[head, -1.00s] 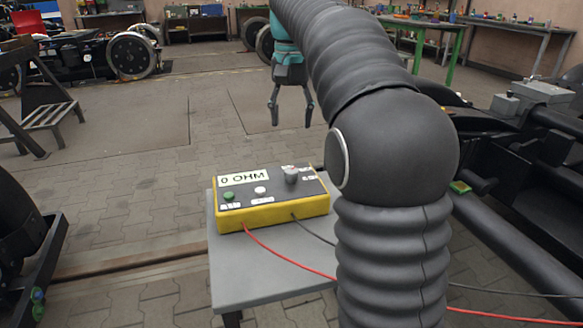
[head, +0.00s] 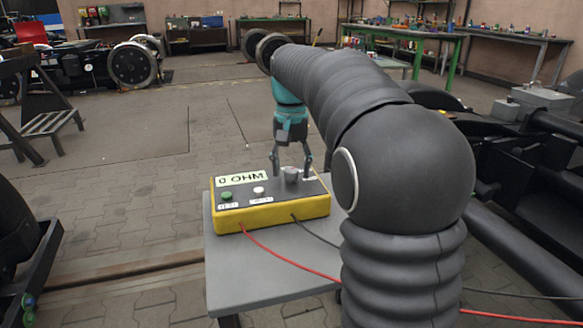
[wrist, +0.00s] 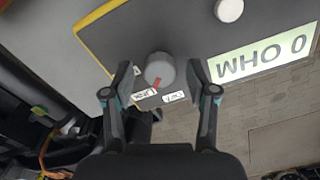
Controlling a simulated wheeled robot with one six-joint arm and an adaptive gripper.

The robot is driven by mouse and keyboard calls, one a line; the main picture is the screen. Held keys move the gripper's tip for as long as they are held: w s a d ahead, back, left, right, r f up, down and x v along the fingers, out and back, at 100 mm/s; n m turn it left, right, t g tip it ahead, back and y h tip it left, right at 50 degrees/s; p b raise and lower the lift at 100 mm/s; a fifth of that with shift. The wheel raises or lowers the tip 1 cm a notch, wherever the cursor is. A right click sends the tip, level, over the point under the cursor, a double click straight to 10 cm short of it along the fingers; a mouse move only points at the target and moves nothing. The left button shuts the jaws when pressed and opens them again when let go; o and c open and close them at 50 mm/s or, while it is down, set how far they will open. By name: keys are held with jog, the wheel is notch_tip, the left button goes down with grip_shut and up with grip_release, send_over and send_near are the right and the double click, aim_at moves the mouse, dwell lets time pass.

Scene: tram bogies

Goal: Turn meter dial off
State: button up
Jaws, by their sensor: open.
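The meter (head: 262,210) is a yellow box with a grey top. Its display (head: 242,179) reads "0 OHM". A grey dial (head: 291,175) stands at the right of its top, with green and white buttons to its left. In the wrist view the dial (wrist: 160,70) has a red mark that points toward the lower left, between two small labels whose text I cannot read surely. My gripper (head: 291,172) is over the dial from above. In the wrist view my gripper (wrist: 160,76) is open, with one finger on each side of the dial and a gap on both sides.
The meter sits on a small grey table (head: 265,275). Red (head: 290,260) and black leads run from its front to the right. Dark bogie parts (head: 520,230) stand at the right. Paved floor lies open behind the table.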

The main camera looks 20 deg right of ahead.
grip_shut()
jog(key=shift+r+n+p, duration=0.1)
jog(key=shift+n+p, duration=0.2)
jog(key=shift+p, duration=0.05)
jog(key=n+p, duration=0.3)
jog(key=shift+r, duration=0.1)
jog(key=shift+n+p, duration=1.5)
jog(key=shift+n, duration=1.2)
jog(key=shift+f, duration=0.2)
